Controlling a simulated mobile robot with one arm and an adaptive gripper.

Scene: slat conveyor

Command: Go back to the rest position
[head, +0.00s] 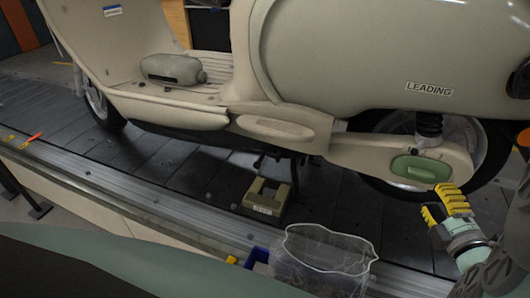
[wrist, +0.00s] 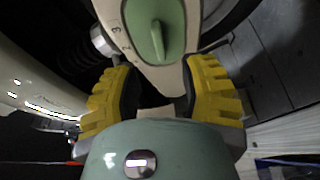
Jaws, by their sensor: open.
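My gripper (head: 446,207) is at the lower right of the head view, with yellow ridged fingers. It is just below and in front of the green oval knob (head: 420,169) on the scooter's cream rear side cover. In the wrist view my gripper (wrist: 164,92) has its two yellow fingers spread apart, with nothing held between them. The green knob (wrist: 155,32) shows beyond the fingertips at the top, with small number marks to its left. The cream scooter (head: 330,60) stands on the slat conveyor.
The dark slat conveyor (head: 150,160) runs under the scooter. A beige block (head: 266,197) with a notch sits on it. A clear bin (head: 320,262) stands at the front near a blue part. An orange tool (head: 31,140) lies at the left edge.

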